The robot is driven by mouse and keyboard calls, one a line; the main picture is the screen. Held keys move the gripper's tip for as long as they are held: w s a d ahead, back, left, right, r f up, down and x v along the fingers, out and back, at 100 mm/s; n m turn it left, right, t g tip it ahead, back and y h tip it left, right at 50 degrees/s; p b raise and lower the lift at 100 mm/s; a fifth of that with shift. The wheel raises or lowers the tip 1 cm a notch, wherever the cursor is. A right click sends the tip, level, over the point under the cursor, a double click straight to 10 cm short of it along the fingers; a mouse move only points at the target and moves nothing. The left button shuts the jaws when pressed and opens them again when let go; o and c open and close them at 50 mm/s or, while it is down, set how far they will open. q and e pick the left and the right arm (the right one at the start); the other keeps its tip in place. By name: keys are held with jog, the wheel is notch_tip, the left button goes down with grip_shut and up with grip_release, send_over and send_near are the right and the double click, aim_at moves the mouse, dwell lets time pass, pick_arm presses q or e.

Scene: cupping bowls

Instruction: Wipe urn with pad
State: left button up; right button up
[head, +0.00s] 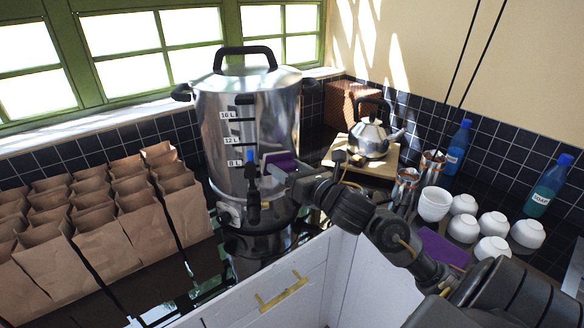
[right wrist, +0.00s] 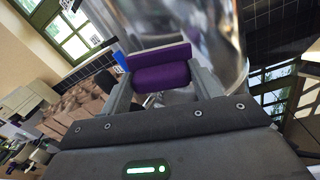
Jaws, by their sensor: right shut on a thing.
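The urn (head: 275,115) is a large shiny metal vessel with a black-handled lid, a level gauge and a tap. It stands upright in the middle of the head view; its blurred shiny wall (right wrist: 215,35) fills the upper part of the right wrist view. My right gripper (head: 284,172) is at the urn's lower right front, beside the tap. It is shut on the purple pad (head: 278,160), which shows between the fingers in the right wrist view (right wrist: 160,74). The pad is up close to the urn wall; whether it touches I cannot tell. My left gripper is not in view.
Several brown paper bags (head: 105,215) stand left of the urn. A kettle (head: 370,137) sits on a wooden stand at right. White bowls (head: 462,228), metal jugs (head: 405,190), blue and teal soap bottles (head: 545,188) and a purple mat (head: 440,246) lie further right.

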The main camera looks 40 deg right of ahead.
jog(key=shift+s+a+f, duration=0.1)
jog(key=shift+s+a, duration=0.15)
jog(key=shift+s, duration=0.15)
jog(key=s, duration=0.3)
jog(key=shift+d+b, duration=0.1)
jog(key=shift+b, duration=0.2)
jog(key=p, duration=0.2)
jog(key=shift+s+d+r+p, duration=0.2)
jog(key=shift+s+r+p, duration=0.15)
jog(key=shift+s+a+p, duration=0.15)
jog(key=shift+s+p, duration=0.2)
jog(key=shift+p, duration=0.25)
jog(key=shift+s, duration=0.15)
jog(key=shift+f, duration=0.2)
